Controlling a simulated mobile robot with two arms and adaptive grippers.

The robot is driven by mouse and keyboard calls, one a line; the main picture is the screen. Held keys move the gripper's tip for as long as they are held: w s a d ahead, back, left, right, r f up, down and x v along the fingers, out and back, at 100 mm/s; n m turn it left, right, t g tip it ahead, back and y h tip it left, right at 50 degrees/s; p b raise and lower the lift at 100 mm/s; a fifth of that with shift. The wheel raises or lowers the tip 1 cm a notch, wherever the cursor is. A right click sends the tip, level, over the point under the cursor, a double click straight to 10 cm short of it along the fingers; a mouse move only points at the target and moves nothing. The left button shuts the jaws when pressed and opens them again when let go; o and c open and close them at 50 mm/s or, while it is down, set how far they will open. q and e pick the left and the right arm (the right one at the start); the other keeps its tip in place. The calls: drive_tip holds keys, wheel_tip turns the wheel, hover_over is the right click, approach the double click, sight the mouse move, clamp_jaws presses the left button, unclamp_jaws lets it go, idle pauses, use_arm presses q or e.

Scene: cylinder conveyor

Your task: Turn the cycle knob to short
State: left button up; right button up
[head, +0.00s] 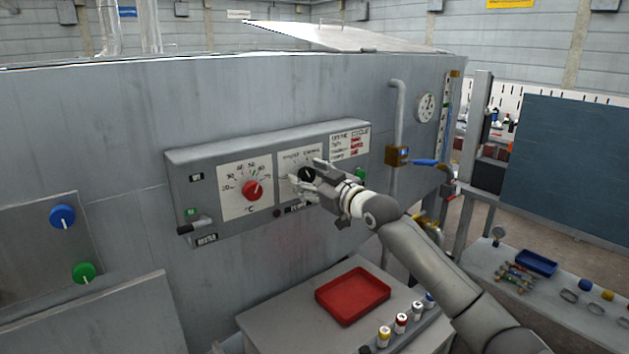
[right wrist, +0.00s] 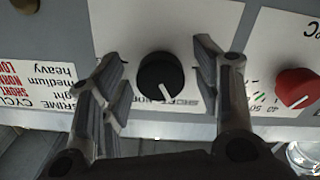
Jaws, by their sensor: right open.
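The cycle knob (head: 306,174) is round and black, on a white plate in the middle of the control panel. In the upside-down right wrist view the knob (right wrist: 160,76) shows a white pointer slanting down and slightly right. Lettering below it there is partly readable, including "NOR". My right gripper (head: 311,179) is at the panel, open, with a finger on each side of the knob. In the right wrist view clear gaps show between the knob and both fingers. My left gripper is not in view.
A red temperature knob (head: 253,190) sits left of the cycle knob. A grime and cycle chart (head: 350,144) is on its right. A red tray (head: 352,295) and several small bottles stand on a bench below. A pipe (head: 393,150) rises right of the panel.

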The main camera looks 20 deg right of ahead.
drive_tip(key=v, duration=1.2)
idle(0.3)
